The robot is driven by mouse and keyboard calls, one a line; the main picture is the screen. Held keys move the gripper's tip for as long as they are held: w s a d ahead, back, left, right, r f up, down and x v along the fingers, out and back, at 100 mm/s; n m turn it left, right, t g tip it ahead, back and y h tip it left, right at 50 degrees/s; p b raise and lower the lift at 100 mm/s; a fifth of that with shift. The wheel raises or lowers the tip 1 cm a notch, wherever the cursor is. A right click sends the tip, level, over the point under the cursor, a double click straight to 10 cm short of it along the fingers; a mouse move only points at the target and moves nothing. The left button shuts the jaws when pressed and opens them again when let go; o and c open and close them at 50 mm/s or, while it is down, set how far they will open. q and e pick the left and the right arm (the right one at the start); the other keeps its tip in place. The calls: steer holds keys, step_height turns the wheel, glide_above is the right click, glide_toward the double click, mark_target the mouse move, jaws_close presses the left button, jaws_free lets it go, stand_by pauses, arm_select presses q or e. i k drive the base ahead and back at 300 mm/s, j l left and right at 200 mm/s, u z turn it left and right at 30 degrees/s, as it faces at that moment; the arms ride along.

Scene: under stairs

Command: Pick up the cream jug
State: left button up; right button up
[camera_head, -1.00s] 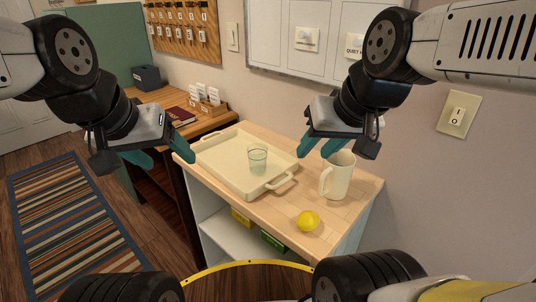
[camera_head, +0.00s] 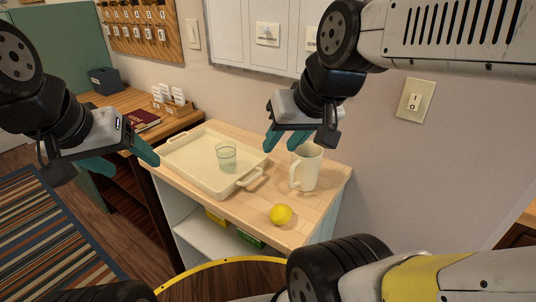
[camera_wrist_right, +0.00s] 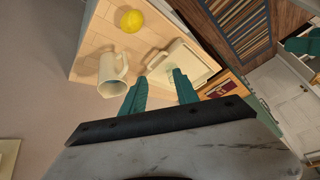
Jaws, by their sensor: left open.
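The cream jug (camera_head: 306,170) stands upright on the right part of the light wooden cabinet top, its handle toward the left of the picture. In the right wrist view the jug (camera_wrist_right: 113,75) lies just left of the fingers, with a gap. My right gripper (camera_head: 285,141) is open and empty, above and slightly left of the jug in the head view. In the right wrist view its two teal fingers (camera_wrist_right: 160,90) are apart. My left gripper (camera_head: 124,160) is open and empty, left of the tray near the cabinet's left edge.
A cream tray (camera_head: 188,178) with handles holds a clear glass (camera_head: 226,157), left of the jug. A yellow lemon (camera_head: 281,214) lies near the front edge. A wall with a light switch (camera_head: 414,101) rises behind. A desk with a card holder (camera_head: 172,103) stands at the left.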

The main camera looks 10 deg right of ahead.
mark_target(306, 160)
steer(key=l+z, duration=0.2)
steer(key=z, duration=0.25)
steer(key=l+z, duration=0.25)
steer(key=z, duration=0.15)
steer(key=k, duration=0.05)
